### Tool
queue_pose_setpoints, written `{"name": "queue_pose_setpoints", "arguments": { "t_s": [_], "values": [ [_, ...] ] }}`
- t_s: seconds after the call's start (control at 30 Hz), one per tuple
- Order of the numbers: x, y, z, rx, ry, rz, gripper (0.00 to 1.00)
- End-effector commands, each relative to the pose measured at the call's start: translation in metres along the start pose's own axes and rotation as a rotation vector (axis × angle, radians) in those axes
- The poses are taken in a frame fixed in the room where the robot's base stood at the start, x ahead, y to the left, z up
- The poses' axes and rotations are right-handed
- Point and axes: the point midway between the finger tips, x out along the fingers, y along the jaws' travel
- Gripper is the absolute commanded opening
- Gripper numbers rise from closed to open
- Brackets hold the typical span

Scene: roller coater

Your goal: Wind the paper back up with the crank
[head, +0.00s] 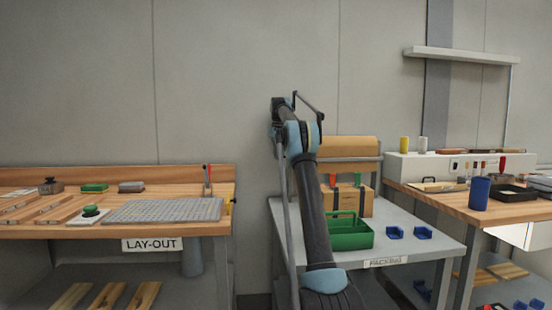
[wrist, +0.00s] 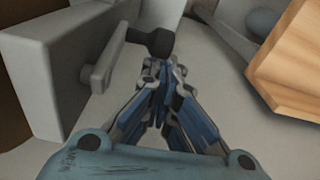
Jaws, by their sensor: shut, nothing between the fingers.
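The brown paper roll (head: 350,146) sits in a grey stand at the back of the packing table. In the wrist view the crank has a flat grey arm (wrist: 104,62) beside a grey end plate (wrist: 50,68). Its dark knob (wrist: 157,41) points right, toward the middle of the picture. My gripper (wrist: 158,68) is shut and empty, with its fingertips just below the knob in the picture. I cannot tell whether they touch it. In the head view my arm stands in front of the roll's left end and hides the crank and the gripper.
A green tray (head: 345,234), blue bins (head: 408,232) and a cardboard box (head: 352,200) stand on the packing table (head: 400,215). The wooden lay-out bench (head: 150,228) is on the left; a wooden edge (wrist: 290,62) shows at the wrist view's right.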

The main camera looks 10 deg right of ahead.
Motion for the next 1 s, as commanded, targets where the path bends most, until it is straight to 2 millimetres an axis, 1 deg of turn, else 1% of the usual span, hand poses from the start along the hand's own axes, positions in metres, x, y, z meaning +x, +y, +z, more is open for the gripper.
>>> {"name": "queue_pose_setpoints", "arguments": {
  "t_s": [0.37,1.0],
  "values": [
    [0.001,0.0012,0.0033,0.003,-0.071,-0.003,0.0],
    [0.0029,0.0008,0.0091,0.003,-0.07,-0.004,0.0]
  ]
}}
